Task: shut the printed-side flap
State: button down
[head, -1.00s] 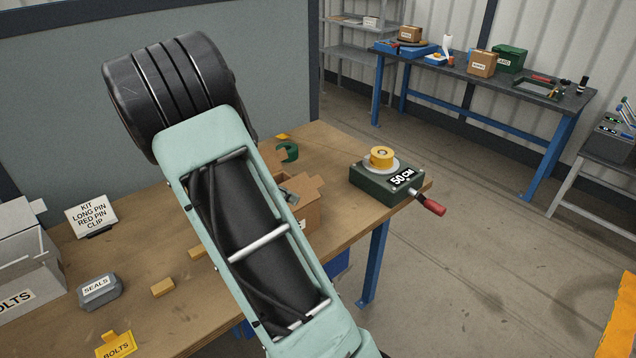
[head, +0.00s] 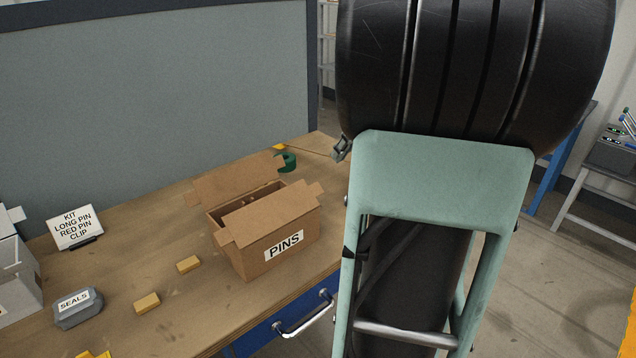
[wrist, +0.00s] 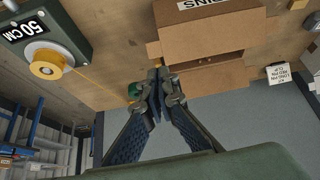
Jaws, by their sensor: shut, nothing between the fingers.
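The cardboard box marked PINS (head: 285,262) stands on the bench with its printed side facing the head camera. The printed-side flap (head: 268,214) rises from the top edge above the label and hides part of the opening; its exact angle is hard to tell. The opposite flap (head: 238,179) stands out at the far side. A dark gap shows between them. In the wrist view the printed-side flap (wrist: 215,33) and opposite flap (wrist: 212,80) show upside down. My gripper (wrist: 158,74) is shut and empty, beside the box end; in the head view it is mostly hidden by my arm.
A green device marked 50 CM with a yellow spool (wrist: 46,64) sits beyond my gripper. A green ring-like part (head: 288,162) lies behind the box. A grey SEALS box (head: 78,307), yellow blocks (head: 189,264) and a sign (head: 75,227) stand left. A grey panel (head: 160,100) backs the bench.

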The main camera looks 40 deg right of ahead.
aim_at(311, 187)
jog(key=x, duration=1.3)
jog(key=shift+w+f+p, duration=0.2)
jog(key=shift+w+p, duration=0.2)
jog(key=shift+w, duration=0.1)
jog(key=shift+w+r+p, duration=0.1)
jog(key=shift+r+p, duration=0.05)
jog(key=shift+p, duration=0.6)
jog(key=shift+w+g+p, duration=0.1)
jog(key=shift+g+p, duration=0.2)
jog(key=shift+p, duration=0.15)
jog(key=shift+w, duration=0.1)
jog(key=shift+g+p, duration=0.3)
jog(key=shift+p, duration=0.1)
